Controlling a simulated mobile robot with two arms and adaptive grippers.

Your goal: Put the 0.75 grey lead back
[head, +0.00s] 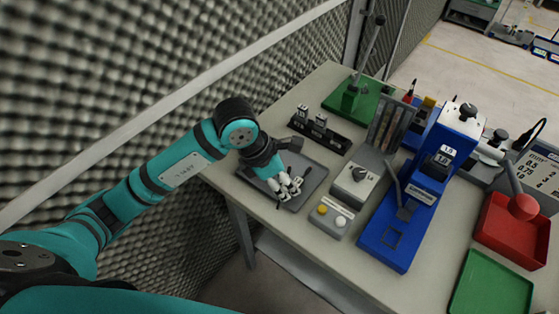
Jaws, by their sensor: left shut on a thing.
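My left gripper (290,189) is over the dark grey tray (318,177) at the near left of the bench, fingers pointing down. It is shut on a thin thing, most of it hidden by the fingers. A short dark end (278,205) shows below them. It looks like a lead, but its colour and size mark cannot be read. An upright rack with grey slots (391,124) stands behind the grey box with a dial. Whether it holds leads is too small to tell. My right gripper is not in view.
A black holder with white-labelled pieces (335,136) stands behind the tray. To the right are the grey dial box (350,190), a blue press (385,240), a red bin (512,232) and a green bin (490,288). A green lever press (352,100) is at the back.

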